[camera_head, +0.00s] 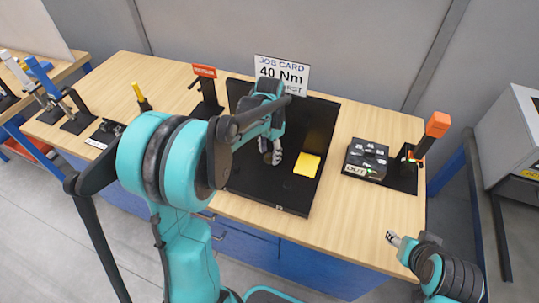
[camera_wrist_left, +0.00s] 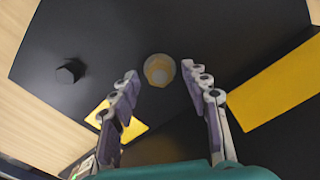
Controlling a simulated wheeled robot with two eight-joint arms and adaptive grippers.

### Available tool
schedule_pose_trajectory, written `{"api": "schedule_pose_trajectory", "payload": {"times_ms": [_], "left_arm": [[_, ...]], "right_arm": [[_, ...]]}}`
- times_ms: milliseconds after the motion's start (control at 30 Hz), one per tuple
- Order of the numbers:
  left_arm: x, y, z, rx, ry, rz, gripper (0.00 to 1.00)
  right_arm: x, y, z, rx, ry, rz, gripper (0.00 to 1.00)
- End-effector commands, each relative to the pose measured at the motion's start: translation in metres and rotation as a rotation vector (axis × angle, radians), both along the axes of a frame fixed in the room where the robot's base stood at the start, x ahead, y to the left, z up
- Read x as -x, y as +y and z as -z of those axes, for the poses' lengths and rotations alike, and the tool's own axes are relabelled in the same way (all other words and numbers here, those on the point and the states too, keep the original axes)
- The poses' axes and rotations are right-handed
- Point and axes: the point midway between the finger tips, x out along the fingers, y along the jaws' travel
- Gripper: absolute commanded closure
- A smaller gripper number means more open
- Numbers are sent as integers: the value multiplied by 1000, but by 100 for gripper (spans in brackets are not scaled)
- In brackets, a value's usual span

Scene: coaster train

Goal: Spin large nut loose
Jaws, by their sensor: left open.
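My left gripper (camera_head: 272,152) reaches over the black board (camera_head: 290,195) on the bench. In the left wrist view the left gripper (camera_wrist_left: 166,85) has its two fingers apart with nothing held. A round pale piece with a golden middle (camera_wrist_left: 159,70) lies beyond and between the fingertips; I cannot tell whether it is the large nut. A small black six-sided piece (camera_wrist_left: 70,71) sits on the board to the left in that view.
A yellow pad (camera_head: 307,165) lies on the board. A job card reading 40 Nm (camera_head: 281,73) stands behind. A black tray marked OUT (camera_head: 366,160) and an orange-handled tool (camera_head: 434,128) are to the right. Bare wood (camera_head: 340,210) lies right of the board.

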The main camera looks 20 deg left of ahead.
Motion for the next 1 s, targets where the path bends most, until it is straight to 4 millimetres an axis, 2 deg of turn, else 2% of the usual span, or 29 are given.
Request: {"api": "schedule_pose_trajectory", "payload": {"times_ms": [300, 333, 500, 767, 1000], "left_arm": [[0, 0, 5, 0, 0, -1, 53], [0, 0, 5, 0, 0, -1, 56], [0, 0, 5, 0, 0, -1, 100], [0, 0, 5, 0, 0, -9, 100], [0, 0, 4, 0, 0, -89, 100]], "right_arm": [[0, 0, 1, 0, 0, 0, 53], [0, 0, 1, 0, 0, 0, 53], [0, 0, 1, 0, 0, 0, 53], [0, 0, 1, 0, 0, 0, 53], [0, 0, -2, 0, 0, 0, 53]]}}
